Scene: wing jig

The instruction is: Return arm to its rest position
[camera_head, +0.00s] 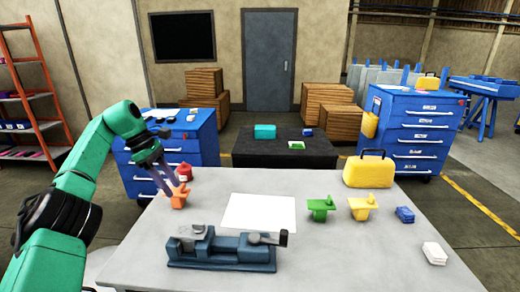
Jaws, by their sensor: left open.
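My green left arm comes in from the left and reaches over the grey table (340,245). My left gripper (176,186) is open and points down at the left side of the table, right by a small orange part (180,199). The gripper overlaps the top of the orange part in the picture; I cannot tell whether they touch. The orange part stands upright on the table. My right gripper is not in view.
A blue-grey vise (222,252) lies near the front, with a white sheet (262,211) behind it. A red container (185,172) stands behind the orange part. Green (320,208) and yellow (362,207) parts, a yellow case (368,173) and small blue (404,214) and white (434,253) blocks are to the right.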

